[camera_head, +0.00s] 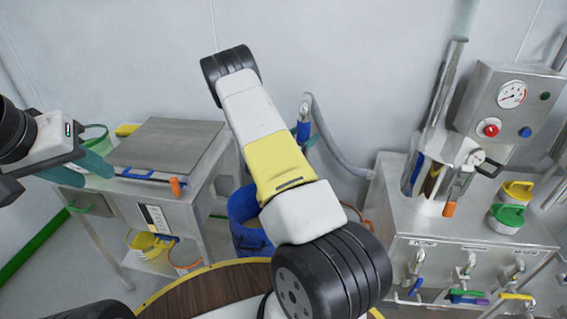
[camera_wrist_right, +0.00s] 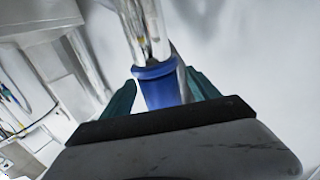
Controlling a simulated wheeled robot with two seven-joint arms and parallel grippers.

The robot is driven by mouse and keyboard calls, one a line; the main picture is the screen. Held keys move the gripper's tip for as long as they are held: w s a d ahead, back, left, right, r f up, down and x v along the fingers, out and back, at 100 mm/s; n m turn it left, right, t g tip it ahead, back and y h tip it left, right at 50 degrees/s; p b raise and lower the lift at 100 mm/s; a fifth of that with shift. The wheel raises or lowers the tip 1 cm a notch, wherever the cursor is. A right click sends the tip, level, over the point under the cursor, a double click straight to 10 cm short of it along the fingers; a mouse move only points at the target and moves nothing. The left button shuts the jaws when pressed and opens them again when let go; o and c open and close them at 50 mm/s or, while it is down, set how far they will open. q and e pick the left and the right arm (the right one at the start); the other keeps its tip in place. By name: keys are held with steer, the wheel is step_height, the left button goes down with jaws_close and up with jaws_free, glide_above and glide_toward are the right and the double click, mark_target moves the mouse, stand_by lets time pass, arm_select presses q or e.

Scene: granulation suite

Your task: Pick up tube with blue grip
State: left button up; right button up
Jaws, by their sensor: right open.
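The tube (camera_head: 304,108) stands near the wall in the head view, with a clear or shiny upper part and a blue grip (camera_head: 304,131). In the right wrist view the blue grip (camera_wrist_right: 158,86) lies between the teal fingers of my right gripper (camera_wrist_right: 160,92), which is open around it. Contact with the fingers cannot be told. In the head view my right arm hides most of that gripper; a bit of teal shows beside the grip. My left gripper (camera_head: 82,170) appears open and empty, at the cart's left end.
A steel cart (camera_head: 165,150) stands at left, with an orange-gripped item (camera_head: 176,187) at its edge. A blue bin (camera_head: 245,215) is behind my right arm. A steel machine (camera_head: 470,230) with a gauge, green and yellow lidded pots, and an orange-gripped item (camera_head: 450,208) fills the right. A grey hose (camera_head: 335,150) hangs on the wall.

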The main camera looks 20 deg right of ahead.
jaws_close()
stand_by(0.4)
